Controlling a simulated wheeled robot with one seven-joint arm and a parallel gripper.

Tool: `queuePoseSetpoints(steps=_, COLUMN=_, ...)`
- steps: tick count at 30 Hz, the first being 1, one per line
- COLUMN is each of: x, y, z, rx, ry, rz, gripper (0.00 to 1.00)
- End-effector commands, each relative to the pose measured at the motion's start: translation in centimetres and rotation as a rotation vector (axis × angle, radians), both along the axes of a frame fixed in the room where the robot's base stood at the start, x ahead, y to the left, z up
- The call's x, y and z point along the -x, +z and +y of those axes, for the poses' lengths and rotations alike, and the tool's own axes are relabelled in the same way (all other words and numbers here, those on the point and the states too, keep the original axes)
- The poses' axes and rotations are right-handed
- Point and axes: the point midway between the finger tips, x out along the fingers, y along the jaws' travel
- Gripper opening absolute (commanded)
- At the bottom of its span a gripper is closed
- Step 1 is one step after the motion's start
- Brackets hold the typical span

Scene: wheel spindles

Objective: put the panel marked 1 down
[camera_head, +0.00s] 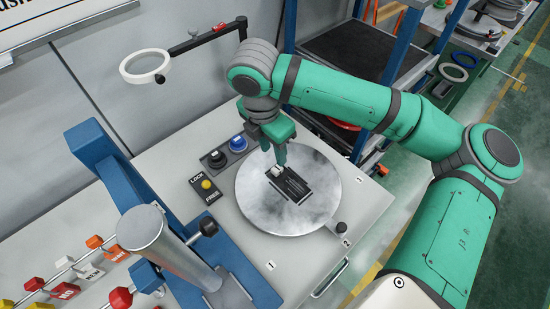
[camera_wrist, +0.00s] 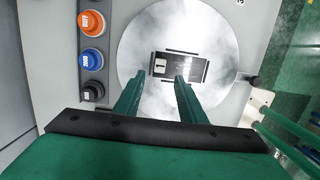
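The panel marked 1 (camera_wrist: 187,68) is a dark rectangular plate with a white label bearing a 1 at its left end. It appears to lie flat on the round grey metal disc (camera_wrist: 140,45), between thin dark lines. In the head view the panel (camera_head: 291,184) is near the middle of the disc (camera_head: 255,212). In the head view my gripper (camera_head: 275,158) is just above the panel's labelled end.
Blue and black knobs (camera_head: 238,143) and a LOCK/FREE switch with a yellow button (camera_head: 206,184) stand left of the disc. A blue frame with a metal cylinder (camera_head: 150,238) stands at front left. A ring lamp (camera_head: 145,54) hangs behind. A shelf rack (camera_head: 345,50) is at the back.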

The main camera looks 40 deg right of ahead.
Motion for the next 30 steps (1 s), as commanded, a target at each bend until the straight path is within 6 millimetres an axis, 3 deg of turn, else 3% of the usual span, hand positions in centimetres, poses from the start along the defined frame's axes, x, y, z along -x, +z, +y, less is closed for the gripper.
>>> queuePoseSetpoints(steps=3, x=0.0, y=1.9, z=0.3, rx=0.001, ry=0.001, rz=-0.002, gripper=0.37)
queuePoseSetpoints(steps=9, x=0.0, y=3.6, z=0.5, rx=0.001, ry=0.000, rz=0.000, gripper=0.37)
queuePoseSetpoints(steps=30, x=0.1, y=3.8, z=0.6, rx=0.000, ry=0.000, rz=0.001, gripper=0.37)
